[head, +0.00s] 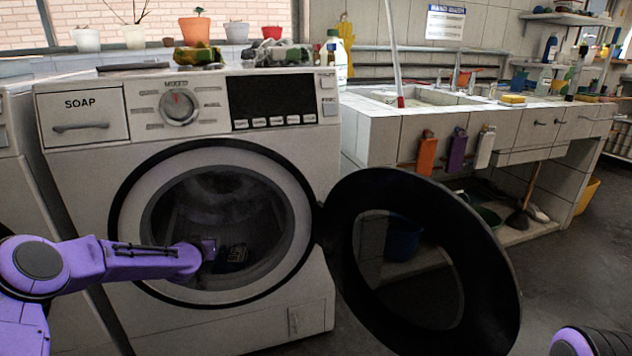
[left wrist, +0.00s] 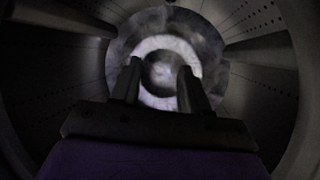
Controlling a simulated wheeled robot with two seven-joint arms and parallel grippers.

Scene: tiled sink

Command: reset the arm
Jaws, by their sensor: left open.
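My purple left arm reaches from the left into the open drum of the white washing machine (head: 70,175). My left gripper (head: 232,256) is inside the drum opening, dark and hard to make out in the head view. In the left wrist view my left gripper (left wrist: 157,85) shows two fingers apart with nothing between them. The perforated drum wall (left wrist: 262,95) surrounds it, and the pale round back of the drum (left wrist: 162,48) lies ahead. Part of my right arm shows at the bottom right of the head view, but its gripper is not visible.
The round black washer door (head: 480,275) stands wide open to the right of the drum. A tiled sink counter (head: 375,135) stands behind it. Pots and cloths sit on or behind the washer top. Dark floor (head: 560,270) is clear at the right.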

